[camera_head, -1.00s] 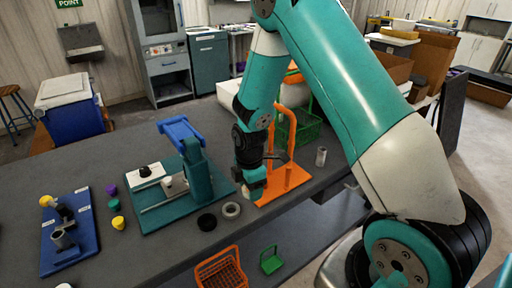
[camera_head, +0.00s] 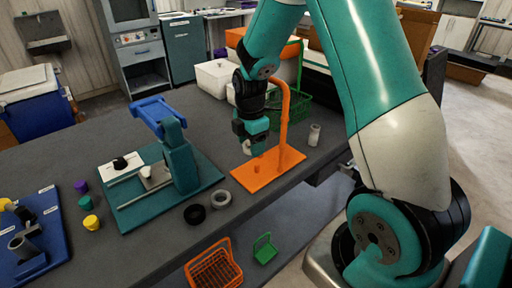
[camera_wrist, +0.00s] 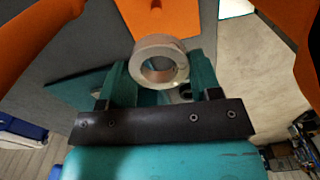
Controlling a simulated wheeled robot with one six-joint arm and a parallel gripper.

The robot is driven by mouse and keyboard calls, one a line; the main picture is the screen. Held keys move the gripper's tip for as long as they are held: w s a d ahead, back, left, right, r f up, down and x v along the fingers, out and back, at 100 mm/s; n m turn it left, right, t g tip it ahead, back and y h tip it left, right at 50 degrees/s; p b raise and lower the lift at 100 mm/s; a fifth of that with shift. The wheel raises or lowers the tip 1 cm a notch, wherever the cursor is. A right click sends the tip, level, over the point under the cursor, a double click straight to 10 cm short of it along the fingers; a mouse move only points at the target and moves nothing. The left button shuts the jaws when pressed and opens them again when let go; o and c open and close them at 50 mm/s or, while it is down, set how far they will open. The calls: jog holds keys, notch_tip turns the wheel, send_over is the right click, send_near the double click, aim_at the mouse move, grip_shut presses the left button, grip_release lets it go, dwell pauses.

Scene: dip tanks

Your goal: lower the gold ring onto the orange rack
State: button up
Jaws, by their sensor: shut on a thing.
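The orange rack (camera_head: 280,170) is a flat plate with a tall hooked post, standing on the dark table in the head view. Its orange surface also shows at the top of the wrist view (camera_wrist: 180,18). My gripper (camera_head: 257,150) is above the plate, left of the post. In the wrist view my gripper (camera_wrist: 160,78) is shut on a pale, dull ring (camera_wrist: 146,49), taken to be the gold ring, between its teal fingers. The ring's hole faces the camera.
A teal fixture (camera_head: 180,165) stands left. A metal cylinder (camera_head: 314,136) stands right of the post, and a green basket (camera_head: 294,112) behind it. An orange basket (camera_head: 190,270) is lower down.

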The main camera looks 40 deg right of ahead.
aim_at(256, 165)
jog(key=shift+d+f+m+b, duration=0.15)
jog(key=shift+d+m+b, duration=0.55)
jog(key=shift+d, duration=0.05)
jog(key=shift+f+b, duration=2.15)
jog(key=shift+f, duration=0.25)
jog(key=shift+r+p, duration=0.1)
jog(key=shift+p, duration=0.3)
jog(key=shift+f+b, duration=1.15)
jog(key=shift+f, duration=1)
dwell(0.3)
jog(key=o, duration=1.4)
jog(key=shift+r, duration=0.1)
